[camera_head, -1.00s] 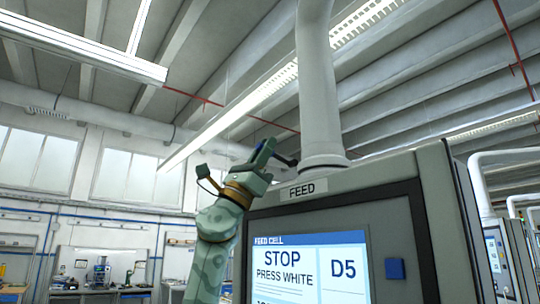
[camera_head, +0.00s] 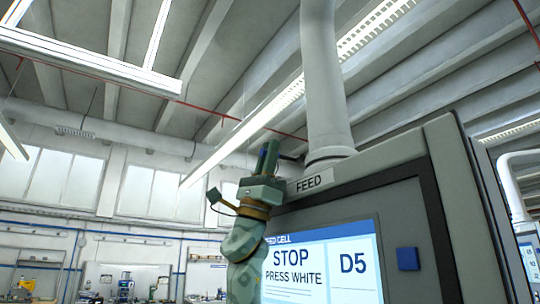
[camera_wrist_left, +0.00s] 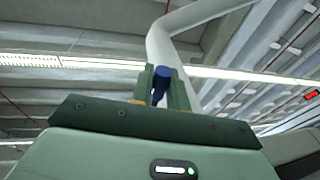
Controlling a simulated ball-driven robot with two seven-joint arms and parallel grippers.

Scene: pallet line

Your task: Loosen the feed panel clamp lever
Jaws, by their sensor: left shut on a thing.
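The feed panel (camera_head: 385,170) fills the right of the head view, with a grey pipe (camera_head: 322,90) rising from its top. A dark clamp lever (camera_head: 288,158) sticks out to the left at the pipe's base. My left gripper (camera_head: 268,155) is at the lever's outer end, above the panel's top left corner. In the left wrist view, the gripper (camera_wrist_left: 160,84) is shut on the lever's blue handle (camera_wrist_left: 161,76), which shows between its green fingers. The fingers partly hide the handle. My right gripper is in neither view.
The panel has a FEED label (camera_head: 315,182), a lit screen (camera_head: 318,270) reading STOP, PRESS WHITE and D5, and a blue square button (camera_head: 407,258). Another machine's screen (camera_head: 527,262) stands at the right. Workbenches are far behind at the left.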

